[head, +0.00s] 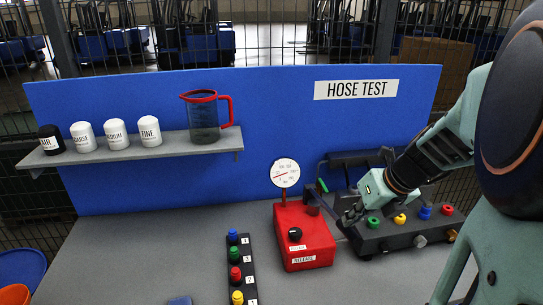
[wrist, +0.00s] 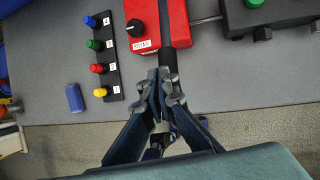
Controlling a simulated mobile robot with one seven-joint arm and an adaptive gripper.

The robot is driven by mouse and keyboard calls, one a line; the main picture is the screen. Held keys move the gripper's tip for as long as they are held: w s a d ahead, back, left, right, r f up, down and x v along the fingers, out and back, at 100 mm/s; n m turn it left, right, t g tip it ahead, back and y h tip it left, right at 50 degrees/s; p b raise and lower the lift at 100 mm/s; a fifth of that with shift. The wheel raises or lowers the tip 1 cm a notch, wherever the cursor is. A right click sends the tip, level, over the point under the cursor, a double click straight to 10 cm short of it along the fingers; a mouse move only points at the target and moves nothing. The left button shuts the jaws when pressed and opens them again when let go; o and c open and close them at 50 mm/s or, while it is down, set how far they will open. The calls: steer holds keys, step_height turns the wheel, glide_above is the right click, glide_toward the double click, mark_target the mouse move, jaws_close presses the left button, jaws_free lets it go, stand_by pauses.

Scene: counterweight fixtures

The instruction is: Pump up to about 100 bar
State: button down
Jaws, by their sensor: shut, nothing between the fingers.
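The red pump box (head: 304,236) stands on the grey bench, with a black knob (head: 295,234) and a RELEASE label on top. A round white gauge (head: 285,173) rises behind it; its red needle points left and slightly down, and the figures are too small to read. The pump's dark lever (head: 322,203) slants from the box toward my gripper (head: 350,216). In the wrist view the lever's black grip (wrist: 181,60) lies just beyond my shut fingertips (wrist: 163,82). They overlap its near end in the picture; I cannot tell whether they touch. Nothing shows between the fingers.
A strip of coloured knobs (head: 242,268) lies left of the pump. A black manifold with coloured knobs (head: 398,231) stands right, close to my gripper. A blue block (wrist: 75,97) lies near the bench's front edge. A shelf (head: 130,152) holds several labelled cups and a jug (head: 204,117).

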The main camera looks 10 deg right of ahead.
steer(key=shift+f, duration=0.1)
step_height(320, 180, down, 12)
steer(key=b, duration=0.8)
step_height(320, 180, up, 12)
steer(key=p, duration=1)
steer(key=shift+f, duration=0.1)
steer(key=shift+f+b, duration=4.35)
steer(key=shift+f, duration=1.8)
step_height(320, 180, up, 12)
steer(key=p, duration=0.8)
steer(key=shift+r+p, duration=0.25)
steer(key=shift+p, duration=0.15)
